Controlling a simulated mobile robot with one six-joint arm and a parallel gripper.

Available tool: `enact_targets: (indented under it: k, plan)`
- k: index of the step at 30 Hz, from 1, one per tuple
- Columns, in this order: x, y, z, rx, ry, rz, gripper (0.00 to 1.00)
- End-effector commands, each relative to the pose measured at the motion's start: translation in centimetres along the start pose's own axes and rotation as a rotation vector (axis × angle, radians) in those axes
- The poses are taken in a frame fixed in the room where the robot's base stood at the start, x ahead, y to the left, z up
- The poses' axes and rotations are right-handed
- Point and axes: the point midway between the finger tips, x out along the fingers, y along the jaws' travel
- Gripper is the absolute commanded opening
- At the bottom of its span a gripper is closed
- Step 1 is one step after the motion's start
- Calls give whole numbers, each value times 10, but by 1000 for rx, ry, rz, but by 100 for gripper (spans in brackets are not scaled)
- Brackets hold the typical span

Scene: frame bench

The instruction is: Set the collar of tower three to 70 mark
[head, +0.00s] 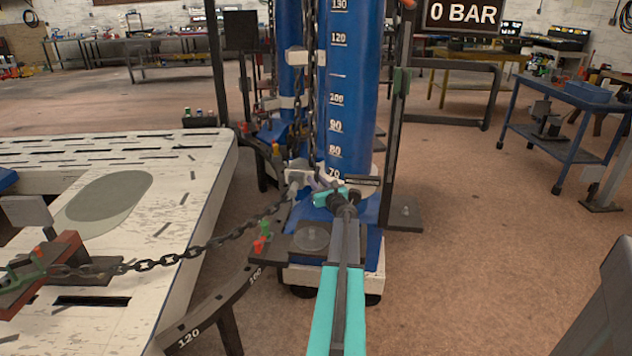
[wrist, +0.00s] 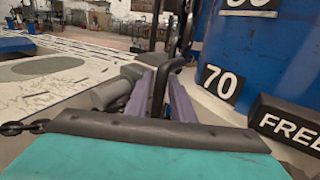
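The blue tower (head: 350,110) stands upright with white marks running from 70 up to 130. Its pale collar (head: 367,176) sits low on the column, at about the 70 mark. In the head view the fingertips are mostly hidden at the tower's foot.
A chain (head: 170,260) runs from the collar area to a red block on the white slotted table (head: 200,175) at left. A dark curved rail (head: 225,305) marked 100 and 120 lies in front. A display (head: 463,15) reads 0 BAR.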

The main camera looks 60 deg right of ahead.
Motion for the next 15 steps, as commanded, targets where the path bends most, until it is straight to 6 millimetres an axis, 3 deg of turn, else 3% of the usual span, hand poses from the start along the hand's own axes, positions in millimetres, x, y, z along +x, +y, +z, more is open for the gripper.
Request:
enact_targets:
  k: [8, 15]
  plan:
    - [-15, 0, 0, 0, 0, 0, 22]
    - [-40, 1, 0, 0, 0, -1, 22]
